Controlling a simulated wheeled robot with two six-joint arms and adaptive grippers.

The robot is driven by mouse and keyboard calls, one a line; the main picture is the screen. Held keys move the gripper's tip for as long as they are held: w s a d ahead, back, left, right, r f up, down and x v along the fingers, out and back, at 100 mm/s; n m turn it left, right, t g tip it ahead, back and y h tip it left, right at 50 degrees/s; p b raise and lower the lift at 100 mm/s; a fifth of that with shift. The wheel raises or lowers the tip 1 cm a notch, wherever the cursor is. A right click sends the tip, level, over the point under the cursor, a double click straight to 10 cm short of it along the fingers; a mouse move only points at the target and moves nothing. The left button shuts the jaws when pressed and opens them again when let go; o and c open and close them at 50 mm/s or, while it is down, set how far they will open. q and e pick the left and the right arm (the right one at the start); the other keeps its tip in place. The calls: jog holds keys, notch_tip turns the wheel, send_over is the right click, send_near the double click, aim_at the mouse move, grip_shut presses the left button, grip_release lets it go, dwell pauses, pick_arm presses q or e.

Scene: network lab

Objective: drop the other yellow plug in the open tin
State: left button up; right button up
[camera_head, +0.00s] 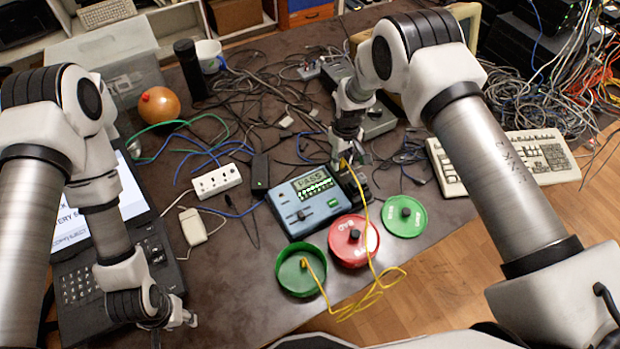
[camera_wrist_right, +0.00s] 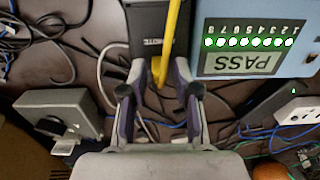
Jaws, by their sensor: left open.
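The open green tin (camera_head: 280,283) stands at the table's front, with one yellow plug (camera_head: 304,263) in it. The yellow cable (camera_head: 374,285) runs from that plug in loops up to my right gripper (camera_head: 351,162). The cable's upper end (camera_wrist_right: 169,45) passes between the right fingers (camera_wrist_right: 160,80) in the right wrist view. My left gripper (camera_head: 186,319) is open and empty over the table's front left.
A red tin (camera_head: 340,250) with a red lid and black knob touches the green tin's right side. A green lid (camera_head: 417,226) lies further right. The blue tester (camera_head: 290,208) reads PASS behind the tins. Tangled cables, a laptop (camera_head: 75,285) and a keyboard (camera_head: 535,155) surround this area.

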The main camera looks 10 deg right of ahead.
grip_shut()
pick_arm(q)
jog(key=shift+r, duration=0.1)
pick_arm(e)
jog(key=shift+w+r, duration=0.1)
jog(key=shift+r, duration=0.05)
pick_arm(q)
jog(key=shift+r+p, duration=0.4)
jog(key=shift+p, duration=0.05)
pick_arm(e)
jog(key=shift+r, duration=0.65)
pick_arm(q)
jog(key=shift+r+p, duration=0.9)
jog(key=shift+p, duration=0.05)
pick_arm(e)
jog(key=shift+r, duration=1.5)
